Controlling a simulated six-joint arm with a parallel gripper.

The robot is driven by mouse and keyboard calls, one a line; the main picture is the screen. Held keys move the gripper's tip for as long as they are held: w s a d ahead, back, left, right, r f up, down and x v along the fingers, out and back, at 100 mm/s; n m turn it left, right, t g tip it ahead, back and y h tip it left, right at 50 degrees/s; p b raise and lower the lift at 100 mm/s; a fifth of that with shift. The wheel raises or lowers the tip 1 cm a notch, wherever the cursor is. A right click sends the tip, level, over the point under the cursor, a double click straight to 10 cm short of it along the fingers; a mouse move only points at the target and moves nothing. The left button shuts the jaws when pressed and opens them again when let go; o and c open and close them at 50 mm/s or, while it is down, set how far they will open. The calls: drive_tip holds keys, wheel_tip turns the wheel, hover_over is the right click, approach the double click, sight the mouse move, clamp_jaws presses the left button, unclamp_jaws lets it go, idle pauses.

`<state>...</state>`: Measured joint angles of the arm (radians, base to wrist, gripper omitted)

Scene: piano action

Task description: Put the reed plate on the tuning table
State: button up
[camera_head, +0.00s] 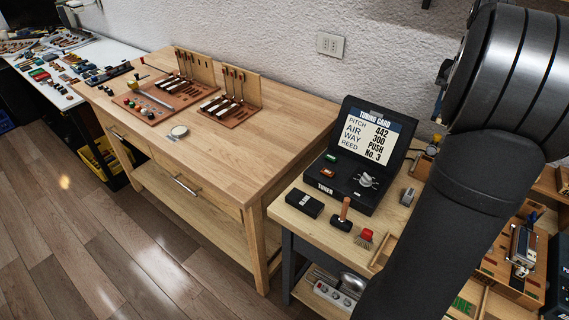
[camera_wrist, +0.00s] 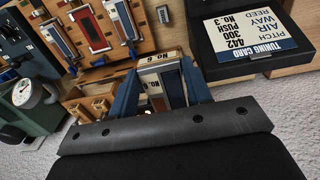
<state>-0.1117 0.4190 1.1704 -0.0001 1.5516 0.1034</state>
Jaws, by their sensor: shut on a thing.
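In the wrist view my gripper (camera_wrist: 163,88) has its blue fingers closed on the sides of a reed plate (camera_wrist: 175,92). The plate has a pale metal frame with blue and brown parts, and a white label that reads No. 6. A second No. 6 label shows just beyond it; I cannot tell whether the plate still touches the rack there. In the head view my arm hides the gripper. The tuner (camera_head: 335,185) stands on a wooden top, with a tuning card (camera_head: 371,135) that reads Reed No. 3. I cannot tell which surface is the tuning table.
Red and blue plates (camera_wrist: 92,30) stand in a wooden rack at upper left in the wrist view, with a green gauge device (camera_wrist: 30,100) below. The wooden bench (camera_head: 230,155) has free room.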

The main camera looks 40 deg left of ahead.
drive_tip(key=s+a, duration=0.7)
drive_tip(key=a, duration=0.7)
drive_tip(key=s+a, duration=0.6)
drive_tip(key=a, duration=0.7)
drive_tip(key=s+a, duration=0.7)
drive_tip(key=a, duration=0.7)
wheel_tip(320, 180, down, 16)
drive_tip(key=shift+w+d+f+n, duration=0.15)
drive_tip(key=shift+w+n, duration=0.05)
drive_tip(key=shift+n, duration=0.2)
drive_tip(key=s+a+f, duration=0.2)
drive_tip(key=a, duration=0.1)
drive_tip(key=s+a+f, duration=0.1)
drive_tip(key=a+f, duration=0.1)
drive_tip(key=a, duration=0.1)
drive_tip(key=s+a+f, duration=0.2)
drive_tip(key=a, duration=0.1)
drive_tip(key=shift+s+a+f, duration=0.2)
drive_tip(key=shift+s+f, duration=0.1)
drive_tip(key=shift+s, duration=0.05)
drive_tip(key=shift+s+a+f, duration=0.1)
drive_tip(key=shift+a+f, duration=0.05)
drive_tip(key=shift+f, duration=0.5)
drive_tip(key=shift+s+a+f, duration=0.1)
drive_tip(key=shift+a+f, duration=0.05)
drive_tip(key=shift+f, duration=1.2)
